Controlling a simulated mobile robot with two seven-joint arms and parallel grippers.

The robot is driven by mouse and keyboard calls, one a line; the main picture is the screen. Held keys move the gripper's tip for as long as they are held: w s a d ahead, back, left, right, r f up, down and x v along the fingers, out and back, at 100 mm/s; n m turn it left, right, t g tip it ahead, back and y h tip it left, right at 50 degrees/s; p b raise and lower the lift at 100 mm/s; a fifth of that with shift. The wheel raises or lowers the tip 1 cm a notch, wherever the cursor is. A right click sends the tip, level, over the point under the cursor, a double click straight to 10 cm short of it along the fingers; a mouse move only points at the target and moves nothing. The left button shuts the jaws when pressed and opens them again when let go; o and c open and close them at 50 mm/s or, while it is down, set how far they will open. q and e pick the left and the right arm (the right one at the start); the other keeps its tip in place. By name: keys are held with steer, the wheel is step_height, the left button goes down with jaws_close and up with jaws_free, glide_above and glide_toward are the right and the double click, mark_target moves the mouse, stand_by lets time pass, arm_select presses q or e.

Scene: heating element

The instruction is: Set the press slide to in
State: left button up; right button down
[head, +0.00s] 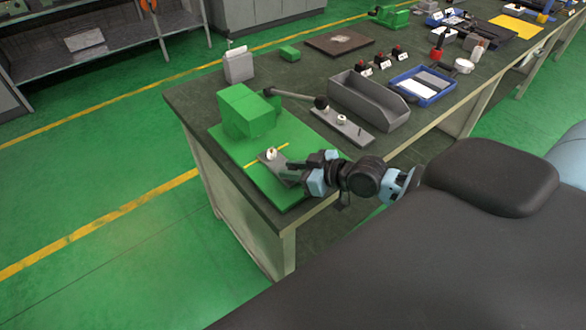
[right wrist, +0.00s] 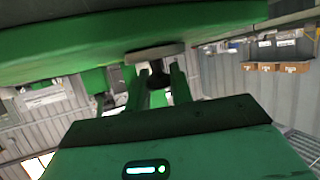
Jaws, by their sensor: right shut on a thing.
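The green press (head: 246,112) stands on a green base plate (head: 232,150) at the near left end of the workbench, with a lever ending in a dark ball. The press slide (head: 278,166) is a short grey plate with a small white part on it, lying at the front of the base plate beyond a yellow line. My right gripper (head: 298,172) is at the slide's near end. In the right wrist view, the gripper (right wrist: 158,85) is shut on a dark knob (right wrist: 157,79) beside a grey plate (right wrist: 155,54). My left gripper is out of view.
A grey plate with a white knob (head: 342,119) and a grey open bin (head: 368,103) lie right of the press. A light grey box (head: 238,66) stands behind it. Red-topped buttons and a blue tray (head: 424,87) sit farther along the bench (head: 196,108).

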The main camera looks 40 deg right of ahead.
mark_target(284, 168)
steer(key=shift+w+a+b, duration=0.1)
steer(key=shift+w+b, duration=0.4)
steer(key=shift+w, duration=1.25)
steer(key=c, duration=1.3)
jaws_free()
steer(key=shift+o, duration=0.2)
steer(key=shift+v, duration=3.95)
